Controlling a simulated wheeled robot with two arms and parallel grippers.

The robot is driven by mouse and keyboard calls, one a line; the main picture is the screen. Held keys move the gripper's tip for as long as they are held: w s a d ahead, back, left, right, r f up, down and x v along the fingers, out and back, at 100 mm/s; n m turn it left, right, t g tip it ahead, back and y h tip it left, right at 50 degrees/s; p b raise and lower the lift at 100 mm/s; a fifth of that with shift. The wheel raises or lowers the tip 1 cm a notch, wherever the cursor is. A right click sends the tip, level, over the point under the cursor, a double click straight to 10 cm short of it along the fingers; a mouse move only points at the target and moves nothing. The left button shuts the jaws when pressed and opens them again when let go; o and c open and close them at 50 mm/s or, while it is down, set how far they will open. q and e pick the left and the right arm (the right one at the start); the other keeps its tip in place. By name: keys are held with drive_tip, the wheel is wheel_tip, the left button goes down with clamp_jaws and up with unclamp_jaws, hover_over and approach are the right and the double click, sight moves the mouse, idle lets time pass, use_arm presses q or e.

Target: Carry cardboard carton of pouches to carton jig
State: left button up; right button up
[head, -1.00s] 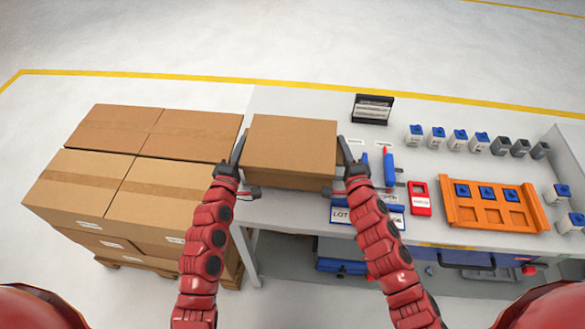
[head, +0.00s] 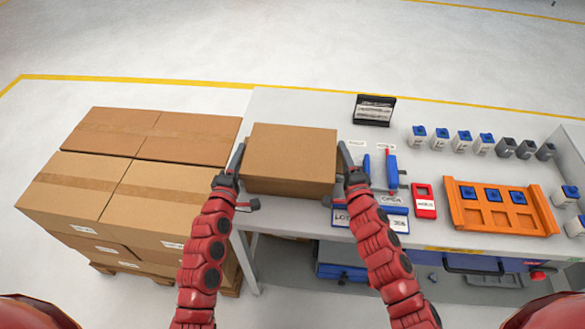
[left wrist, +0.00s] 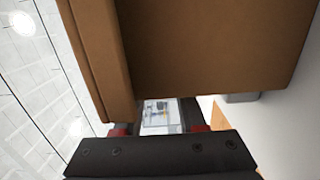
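A closed brown cardboard carton (head: 290,150) is at the left end of the grey workbench. My left gripper (head: 238,160) lies along its left side, and my right gripper (head: 346,158) lies along its right side. The carton is between them. In the left wrist view the carton (left wrist: 210,50) fills the upper part, close above the dark gripper body. Neither view shows whether the fingers are open or shut. I cannot make out a separate carton jig. The bench surface under the carton is hidden, so I cannot tell whether the carton touches it.
Stacked cartons (head: 75,185) stand on a pallet (head: 145,270) to the left. Right on the workbench (head: 310,105) are blue-handled tools (head: 391,168), a red device (head: 424,201), an orange tray (head: 470,216) and small containers (head: 463,142). A dark sign holder (head: 374,109) stands behind.

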use_arm(q)
drive_tip(key=v, duration=1.1)
drive_tip(key=shift+s, duration=0.1)
use_arm(e)
drive_tip(key=shift+s, duration=0.35)
drive_tip(key=s, duration=0.3)
drive_tip(key=s+d, duration=0.1)
drive_tip(key=s, duration=0.3)
drive_tip(key=s+d, duration=0.1)
drive_tip(key=s, duration=0.3)
drive_tip(key=shift+s, duration=0.1)
